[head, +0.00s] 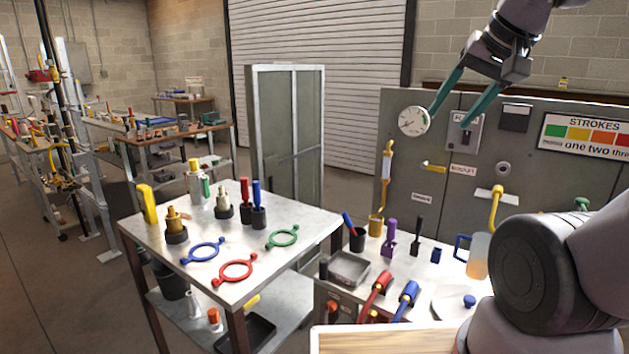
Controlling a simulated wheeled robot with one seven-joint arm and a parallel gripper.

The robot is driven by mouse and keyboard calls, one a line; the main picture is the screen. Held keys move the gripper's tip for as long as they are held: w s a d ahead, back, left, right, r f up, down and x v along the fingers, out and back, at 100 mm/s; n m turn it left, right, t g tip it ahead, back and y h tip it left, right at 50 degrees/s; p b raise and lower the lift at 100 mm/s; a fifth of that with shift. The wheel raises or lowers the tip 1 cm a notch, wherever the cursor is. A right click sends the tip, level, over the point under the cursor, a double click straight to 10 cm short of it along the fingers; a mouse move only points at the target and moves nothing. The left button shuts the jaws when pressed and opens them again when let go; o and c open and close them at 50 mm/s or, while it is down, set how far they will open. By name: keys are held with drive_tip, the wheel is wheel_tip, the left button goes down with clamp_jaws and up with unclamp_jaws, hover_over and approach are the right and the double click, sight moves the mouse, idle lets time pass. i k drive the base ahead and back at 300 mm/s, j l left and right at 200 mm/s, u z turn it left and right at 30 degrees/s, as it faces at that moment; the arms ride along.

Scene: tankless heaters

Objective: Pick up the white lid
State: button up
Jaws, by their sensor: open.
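The white lid (447,304) appears to be the round white disc with a blue knob (469,300), lying on the grey bench (415,262) at the lower right. My arm partly covers the bench just right of it. My gripper (449,118) is at the upper right, with two teal fingers spread apart and pointing down. Nothing shows between the fingers. It is well above the lid, in front of the grey panel.
Red (376,283) and blue (406,294) handled tools lie left of the lid. A pitcher with a blue handle (478,258) stands behind it. A grey tray (349,268) lies further left. A metal table (228,272) with coloured rings stands left of the bench.

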sight(449, 301)
drive_tip(key=l+z, duration=0.1)
drive_tip(key=z, duration=0.6)
drive_tip(key=k, duration=0.05)
